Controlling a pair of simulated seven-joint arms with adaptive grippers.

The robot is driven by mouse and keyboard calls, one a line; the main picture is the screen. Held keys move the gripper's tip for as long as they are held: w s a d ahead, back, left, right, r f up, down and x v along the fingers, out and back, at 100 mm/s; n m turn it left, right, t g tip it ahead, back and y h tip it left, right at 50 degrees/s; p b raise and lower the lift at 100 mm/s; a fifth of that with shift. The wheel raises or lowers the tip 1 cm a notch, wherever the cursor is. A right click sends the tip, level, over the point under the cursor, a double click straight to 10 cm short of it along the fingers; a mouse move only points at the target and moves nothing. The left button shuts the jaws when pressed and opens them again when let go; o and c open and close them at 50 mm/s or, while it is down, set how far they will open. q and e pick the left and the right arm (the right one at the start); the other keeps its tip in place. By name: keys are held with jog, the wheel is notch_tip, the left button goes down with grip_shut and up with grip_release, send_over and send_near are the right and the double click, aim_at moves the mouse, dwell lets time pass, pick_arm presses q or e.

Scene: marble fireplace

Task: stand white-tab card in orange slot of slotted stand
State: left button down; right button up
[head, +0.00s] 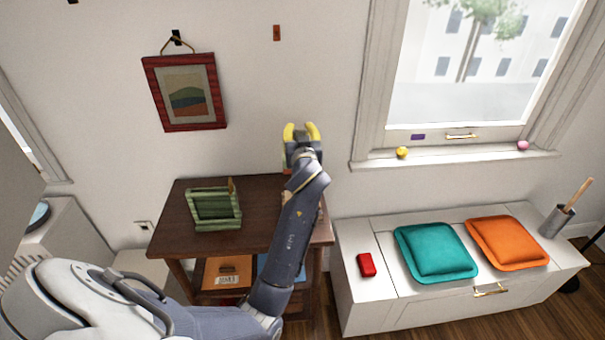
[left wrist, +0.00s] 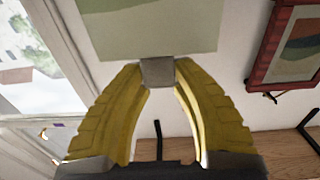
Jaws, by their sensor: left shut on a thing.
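My left gripper (head: 300,130) is raised above the right back part of the dark wooden table (head: 262,196), its yellow fingers in front of the wall. In the left wrist view the fingers (left wrist: 159,72) are closed on a small pale grey-white tab. The tab joins a pale green and cream card (left wrist: 145,28), which runs out of the top of that view. The card is mostly hidden behind the gripper in the head view. I cannot make out the slotted stand or its orange slot; my arm covers the table's right part. My right gripper is not in view.
A green box-like frame (head: 214,208) stands on the table's left part. A red-framed picture (head: 187,91) hangs on the wall behind. A white bench (head: 376,302) with teal (head: 436,250) and orange (head: 506,243) cushions and a red object (head: 366,265) is at the right.

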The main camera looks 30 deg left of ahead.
pick_arm(q)
notch_tip(320, 180, down, 14)
jog(key=shift+r, duration=0.2)
dwell(0.4)
jog(key=shift+f, duration=0.1)
jog(key=c, duration=1.1)
grip_release()
jog(key=shift+r, duration=0.2)
jog(key=v, duration=1.2)
jog(key=shift+f, duration=0.1)
